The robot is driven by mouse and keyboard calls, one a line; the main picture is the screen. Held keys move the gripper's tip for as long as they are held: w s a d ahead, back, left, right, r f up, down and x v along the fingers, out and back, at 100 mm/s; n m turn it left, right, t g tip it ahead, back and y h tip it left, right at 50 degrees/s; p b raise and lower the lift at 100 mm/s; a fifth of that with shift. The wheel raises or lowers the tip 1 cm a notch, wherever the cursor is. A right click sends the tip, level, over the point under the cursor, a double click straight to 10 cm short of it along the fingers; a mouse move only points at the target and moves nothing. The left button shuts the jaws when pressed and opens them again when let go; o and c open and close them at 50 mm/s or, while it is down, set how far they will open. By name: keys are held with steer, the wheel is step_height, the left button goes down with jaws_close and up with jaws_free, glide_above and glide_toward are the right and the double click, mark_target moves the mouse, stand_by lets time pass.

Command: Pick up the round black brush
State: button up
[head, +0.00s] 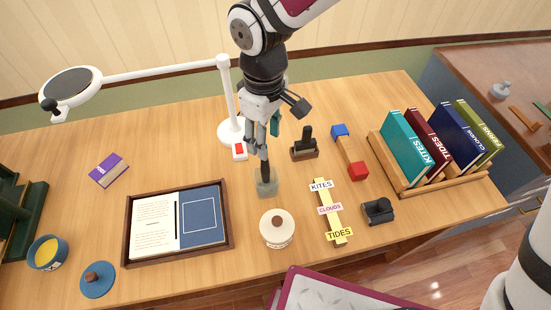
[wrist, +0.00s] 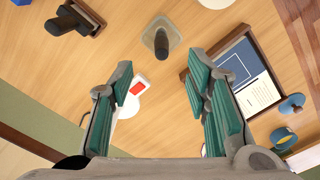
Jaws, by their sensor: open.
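The round black brush (head: 265,172) stands upright in a small translucent square holder (head: 267,188), near the middle of the table. In the wrist view the brush (wrist: 161,42) is seen nearly end-on in its holder (wrist: 174,30), beyond my fingertips and between their lines. My gripper (head: 262,148) is open and empty, pointing down just above and behind the brush. In the wrist view its teal-padded fingers (wrist: 161,64) are spread apart. I cannot tell the exact gap between the fingertips and the brush top.
A black-handled wooden block (head: 304,151) stands right of the brush. A white lamp base (head: 231,133) is behind it, left. Labelled strips (head: 330,211) lie to the right.

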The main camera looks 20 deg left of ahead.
mark_target(265, 168)
step_height(265, 168, down, 7)
steer(key=shift+r, duration=0.1)
steer(key=shift+a+f, duration=0.15)
steer(key=shift+f, duration=1.3)
steer(key=shift+a+f, duration=0.15)
steer(key=shift+f, duration=1.25)
jaws_close()
